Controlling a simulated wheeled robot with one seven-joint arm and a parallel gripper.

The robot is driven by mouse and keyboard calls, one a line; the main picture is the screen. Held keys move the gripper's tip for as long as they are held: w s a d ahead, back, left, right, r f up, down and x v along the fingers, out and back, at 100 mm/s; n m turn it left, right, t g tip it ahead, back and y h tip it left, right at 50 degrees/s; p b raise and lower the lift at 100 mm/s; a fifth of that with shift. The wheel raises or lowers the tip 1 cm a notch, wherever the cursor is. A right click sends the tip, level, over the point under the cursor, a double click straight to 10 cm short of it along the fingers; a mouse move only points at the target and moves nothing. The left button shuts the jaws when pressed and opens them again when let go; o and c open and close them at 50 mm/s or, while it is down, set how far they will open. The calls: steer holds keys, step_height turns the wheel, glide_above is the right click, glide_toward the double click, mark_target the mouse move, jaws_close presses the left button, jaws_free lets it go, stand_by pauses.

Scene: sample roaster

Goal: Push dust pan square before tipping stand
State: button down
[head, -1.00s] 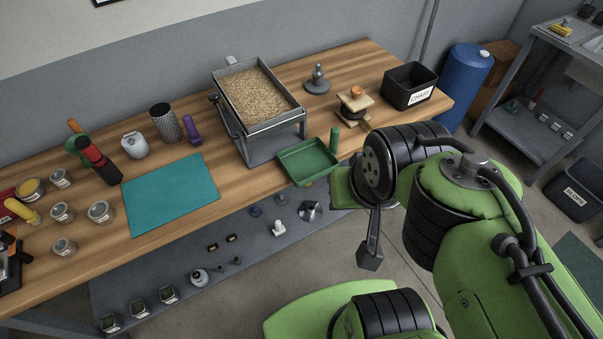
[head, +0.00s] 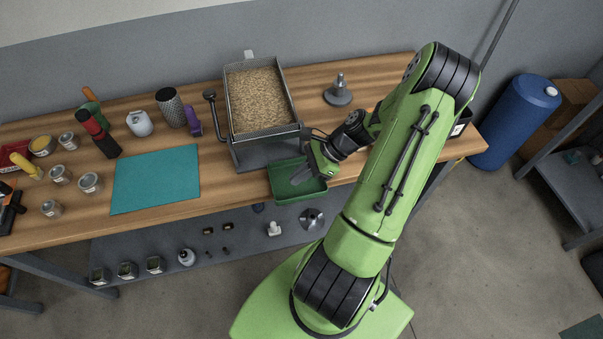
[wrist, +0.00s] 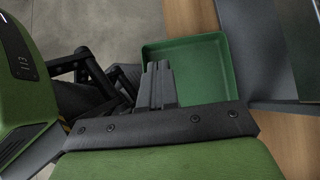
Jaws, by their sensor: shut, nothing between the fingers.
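The green dust pan (head: 284,180) sits at the bench's front edge, just in front of the tipping stand (head: 247,155). The stand is grey metal and bears a tray of beans (head: 260,98). My gripper (head: 301,174) is shut and empty, low over the pan's right part. In the wrist view its closed fingertips (wrist: 158,68) overlap the dust pan (wrist: 207,62); whether they touch it I cannot tell. The pan's near side is hidden behind my gripper. The pan's handle is hidden.
A teal mat (head: 155,180) lies left of the stand, with several jars and tools beyond it. A grey tamper-like piece (head: 338,92) stands right of the tray. A lever with a black knob (head: 210,96) sticks out at the stand's left. A lower shelf holds small items.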

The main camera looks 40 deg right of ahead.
mark_target(285, 195)
steer(key=b+x, duration=0.1)
steer(key=x, duration=0.5)
steer(key=shift+d+f, duration=0.1)
steer(key=shift+w+a+p, duration=0.25)
steer(key=shift+w+a, duration=0.25)
steer(key=shift+a, duration=0.4)
steer(key=shift+w+a+p, duration=0.3)
steer(key=shift+w+a, duration=0.25)
steer(key=shift+a, duration=0.4)
steer(key=shift+w+a+p, duration=0.25)
steer(key=shift+w+a, duration=0.25)
steer(key=shift+a, duration=0.4)
